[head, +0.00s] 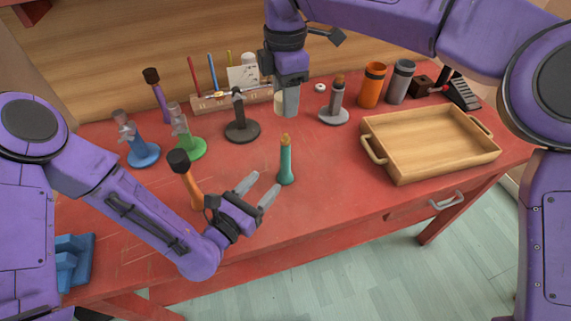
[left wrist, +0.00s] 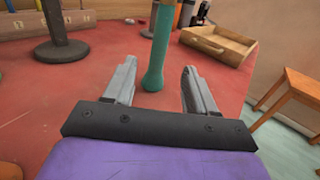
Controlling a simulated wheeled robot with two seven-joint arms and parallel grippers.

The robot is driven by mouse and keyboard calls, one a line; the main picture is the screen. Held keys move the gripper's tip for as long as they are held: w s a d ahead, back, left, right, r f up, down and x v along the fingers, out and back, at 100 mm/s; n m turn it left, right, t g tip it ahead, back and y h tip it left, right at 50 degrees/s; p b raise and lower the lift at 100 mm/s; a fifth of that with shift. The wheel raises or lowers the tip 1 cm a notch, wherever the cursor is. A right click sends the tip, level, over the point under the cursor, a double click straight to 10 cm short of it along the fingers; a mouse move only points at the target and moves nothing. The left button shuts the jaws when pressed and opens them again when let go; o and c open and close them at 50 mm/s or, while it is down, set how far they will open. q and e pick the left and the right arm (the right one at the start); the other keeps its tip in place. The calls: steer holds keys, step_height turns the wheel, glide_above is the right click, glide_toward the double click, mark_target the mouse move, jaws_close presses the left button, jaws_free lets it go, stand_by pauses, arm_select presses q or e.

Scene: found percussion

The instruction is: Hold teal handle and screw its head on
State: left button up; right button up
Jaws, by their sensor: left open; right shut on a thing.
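The teal handle (head: 286,165) stands upright on the red table, with a tan tip on top. My left gripper (head: 257,188) is open and low over the table, pointing at the handle. In the left wrist view the handle (left wrist: 158,52) shows between the two open fingers (left wrist: 158,72), near their tips; I see no contact. My right gripper (head: 289,103) is above the table farther back, pointing down. It is shut on a cream-coloured head (head: 279,103), which is partly hidden by the fingers.
An orange handle with a black head (head: 178,160) stands close to my left arm. Behind are a black stand (head: 242,130), green stand (head: 189,147), blue stand (head: 143,155) and grey stand (head: 334,116). A wooden tray (head: 400,178) lies right. The table between handle and tray is clear.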

arm_select(q)
steer(key=shift+w+d, duration=0.1)
steer(key=shift+d, duration=0.05)
arm_select(e)
steer(key=shift+s, duration=0.1)
arm_select(q)
steer(key=x, duration=1.1)
steer(key=shift+w+d, duration=0.2)
steer(key=shift+w, duration=0.1)
jaws_close()
arm_select(e)
glide_above(286, 133)
steer(key=shift+f, duration=2.55)
